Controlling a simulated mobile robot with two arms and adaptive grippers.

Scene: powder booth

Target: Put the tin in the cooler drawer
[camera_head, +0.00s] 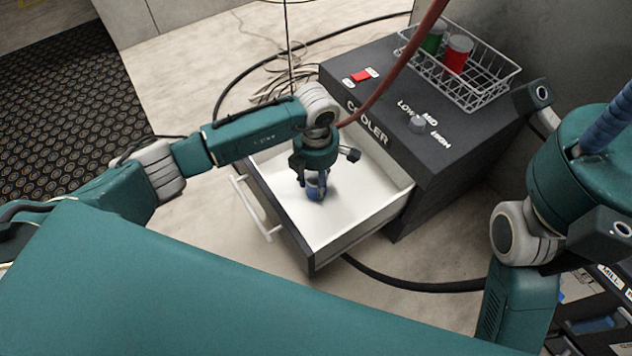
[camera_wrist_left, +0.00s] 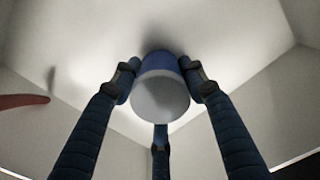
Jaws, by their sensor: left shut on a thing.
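The cooler (camera_head: 400,185) is a dark grey box with its drawer pulled open. The drawer (camera_head: 350,205) has a white inside and a white handle at its front. My left gripper (camera_head: 314,192) points down inside the drawer's outline, with its fingers shut on a blue tin (camera_head: 312,189). In the left wrist view the tin (camera_wrist_left: 162,95) shows a pale round end and a blue side between the fingers of the gripper (camera_wrist_left: 160,90). White drawer surface lies beyond it. I cannot tell whether the tin touches the drawer floor. My right gripper is not clearly in view.
A wire basket (camera_head: 495,85) on the cooler's top holds a green tin (camera_head: 434,40) and a red tin (camera_head: 457,54). A red switch (camera_head: 362,76) and a knob (camera_head: 417,122) are also on top. A red hose (camera_head: 405,55) hangs near my left wrist. Black cables cross the floor.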

